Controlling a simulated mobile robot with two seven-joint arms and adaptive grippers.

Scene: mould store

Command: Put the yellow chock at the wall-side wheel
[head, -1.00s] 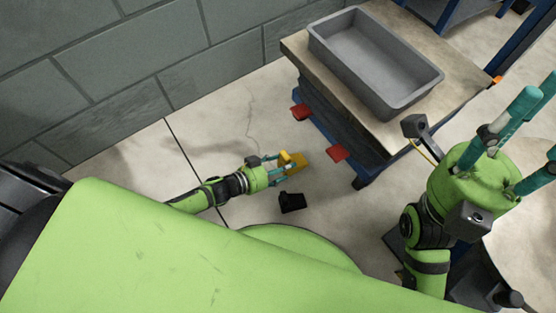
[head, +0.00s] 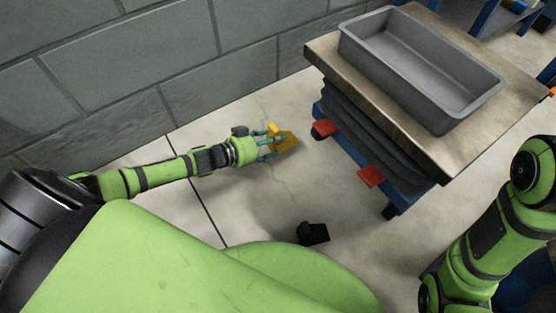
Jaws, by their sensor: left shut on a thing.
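The yellow chock (head: 286,142) is held in my left gripper (head: 270,145), which is shut on it. The chock is low, close to the floor; whether it touches the floor I cannot tell. It is left of the lift table's near end, with a gap between it and the wall-side wheel (head: 322,133), which is dark and partly hidden beneath a red pedal (head: 325,127). The other wheel (head: 390,211) shows beneath the table's near corner. Of my right arm only links show at the right; its gripper is out of the picture.
The lift table (head: 330,55) has black bellows and carries a grey tray (head: 440,119). A second red pedal (head: 370,176) sticks out toward me. A black block (head: 313,233) lies on the floor. The block wall (head: 150,60) runs along the back. Floor between is clear.

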